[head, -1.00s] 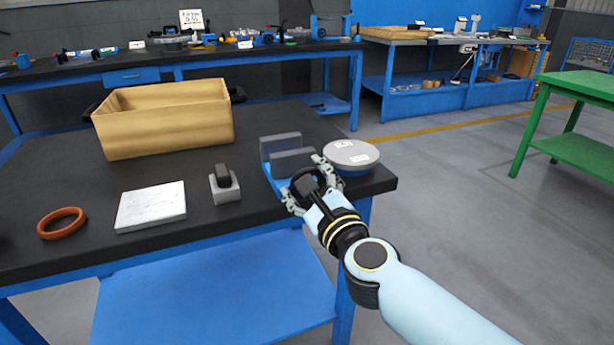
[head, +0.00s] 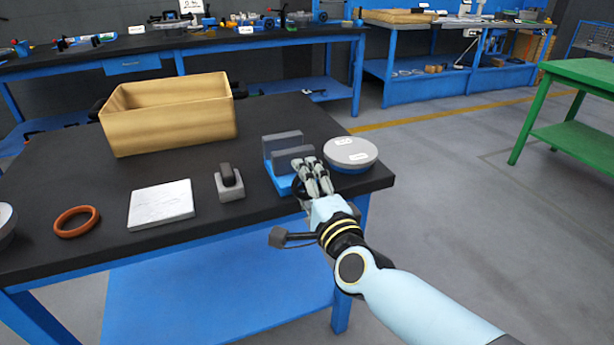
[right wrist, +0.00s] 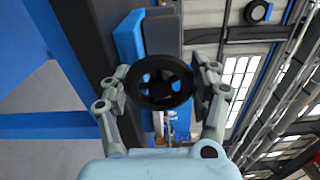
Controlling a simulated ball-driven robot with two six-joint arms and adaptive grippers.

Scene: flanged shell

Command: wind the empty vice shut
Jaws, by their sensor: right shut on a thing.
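The vice (head: 281,140) stands at the right end of the dark bench, with a blue base and two upright grey jaw plates. A gap shows between its plates and I see nothing in it. Its black spoked handwheel (right wrist: 164,82) faces the camera in the right wrist view, with part of the blue and grey vice body behind it. My right gripper (head: 313,180) is at the front of the vice, shut on the handwheel, one finger on each side of the rim. In the head view the fingers hide most of the wheel. My left gripper is not in view.
A round grey-topped thing with a blue base (head: 351,153) stands close right of the vice. To the left lie a grey block with a dark roller (head: 230,186), a pale plate (head: 161,205) and an orange ring (head: 77,221). A cardboard box (head: 170,118) stands behind.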

